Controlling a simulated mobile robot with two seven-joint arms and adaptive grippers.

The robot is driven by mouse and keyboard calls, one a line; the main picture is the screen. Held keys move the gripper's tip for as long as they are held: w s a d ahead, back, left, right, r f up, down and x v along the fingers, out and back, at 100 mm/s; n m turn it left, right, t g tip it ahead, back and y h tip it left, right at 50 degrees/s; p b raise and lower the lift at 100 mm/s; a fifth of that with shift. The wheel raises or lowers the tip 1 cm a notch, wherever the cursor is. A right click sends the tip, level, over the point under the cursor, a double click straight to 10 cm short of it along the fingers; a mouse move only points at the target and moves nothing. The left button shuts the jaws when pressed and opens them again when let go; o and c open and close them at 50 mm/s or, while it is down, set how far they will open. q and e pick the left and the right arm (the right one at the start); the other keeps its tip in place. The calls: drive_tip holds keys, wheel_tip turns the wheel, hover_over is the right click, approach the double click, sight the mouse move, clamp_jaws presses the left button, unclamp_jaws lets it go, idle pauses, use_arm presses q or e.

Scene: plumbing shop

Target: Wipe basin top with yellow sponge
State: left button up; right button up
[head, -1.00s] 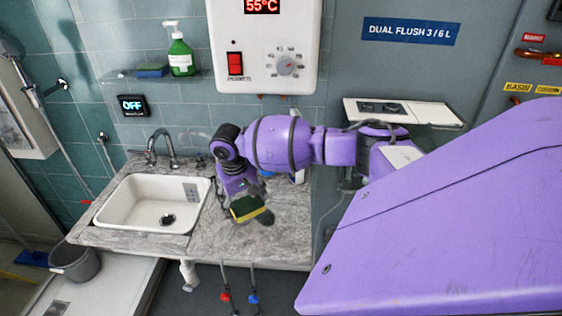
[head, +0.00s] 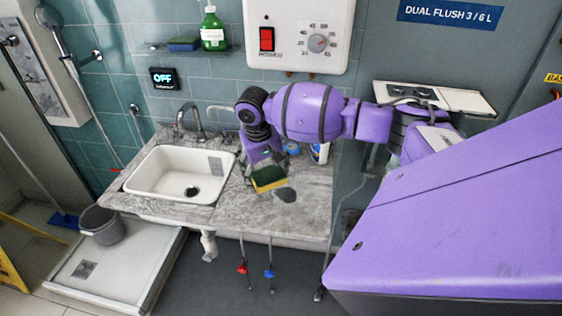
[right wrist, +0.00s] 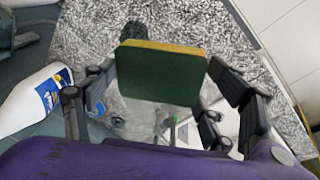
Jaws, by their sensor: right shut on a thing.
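My right gripper (head: 266,172) is shut on the yellow sponge (head: 269,180), which has a dark green face. In the right wrist view the sponge (right wrist: 160,72) sits between the two fingers, green face toward the camera. The basin top (head: 312,205) is a grey streaked stone counter with a white basin (head: 152,178) set in its left part. The sponge is over the counter right of the basin; I cannot tell whether it touches the stone. My left gripper is in neither view.
A tap (head: 187,120) stands behind the basin. A white bottle (right wrist: 35,100) and a blue tin (head: 292,147) stand at the counter's back, partly behind my arm. A shelf above holds a green bottle (head: 213,30) and a blue sponge (head: 184,44). A grey bucket (head: 103,226) stands lower left.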

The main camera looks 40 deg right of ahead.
drive_tip(key=s+a+r, duration=0.2)
drive_tip(key=a+r, duration=0.1)
drive_tip(key=s+a+r, duration=0.3)
drive_tip(key=shift+s+a+r, duration=0.15)
drive_tip(key=shift+s+r, duration=0.1)
drive_tip(key=shift+r, duration=0.05)
idle(0.8)
